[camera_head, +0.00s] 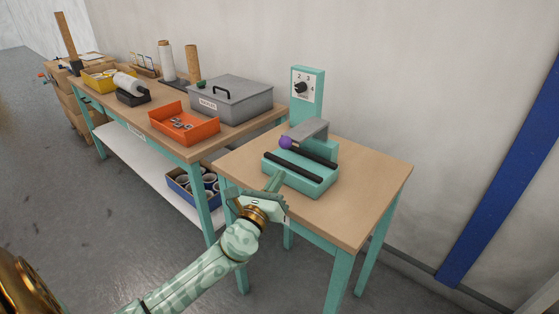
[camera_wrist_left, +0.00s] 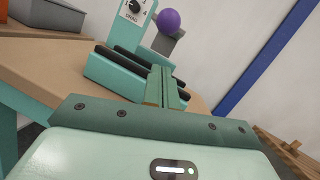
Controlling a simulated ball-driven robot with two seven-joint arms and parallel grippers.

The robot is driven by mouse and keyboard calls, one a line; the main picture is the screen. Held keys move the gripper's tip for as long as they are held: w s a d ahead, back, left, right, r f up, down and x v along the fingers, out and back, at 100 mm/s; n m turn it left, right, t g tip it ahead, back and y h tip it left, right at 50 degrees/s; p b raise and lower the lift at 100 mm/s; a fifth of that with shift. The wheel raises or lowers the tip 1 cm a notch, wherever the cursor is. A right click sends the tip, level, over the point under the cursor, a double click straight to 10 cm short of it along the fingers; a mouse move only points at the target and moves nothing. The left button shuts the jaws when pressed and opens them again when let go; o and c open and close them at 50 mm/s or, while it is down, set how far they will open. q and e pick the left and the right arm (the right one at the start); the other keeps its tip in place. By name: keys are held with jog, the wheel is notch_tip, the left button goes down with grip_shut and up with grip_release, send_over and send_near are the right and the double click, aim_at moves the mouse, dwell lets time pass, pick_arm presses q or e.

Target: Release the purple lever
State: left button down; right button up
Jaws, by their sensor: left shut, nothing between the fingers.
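The purple lever shows as a round purple knob (camera_head: 285,142) on the left end of a grey part on the teal rewinding machine (camera_head: 300,184). In the left wrist view the purple knob (camera_wrist_left: 168,20) stands above and beyond the machine (camera_wrist_left: 118,74). My left gripper (camera_head: 275,181) is shut and empty, at the front left of the machine, below the knob and apart from it. Its two fingers (camera_wrist_left: 165,86) lie together in the left wrist view. I cannot tell whether the fingertips touch the machine's front. My right gripper is not in view.
A dial (camera_head: 301,87) on a teal post stands behind the machine. The small wooden table (camera_head: 358,198) is bare at right. On the longer bench to the left are a grey lidded box (camera_head: 231,98), an orange tray (camera_head: 183,127) and rolls. A wall is behind.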

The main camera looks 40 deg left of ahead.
pick_arm(q)
jog(key=w+r+p, duration=0.1)
jog(key=w+a+r, duration=0.1)
jog(key=w+r, duration=0.1)
jog(key=shift+a+r+p, duration=0.1)
jog(key=shift+r+p, duration=0.15)
jog(key=shift+p, duration=0.15)
jog(key=shift+r, duration=0.1)
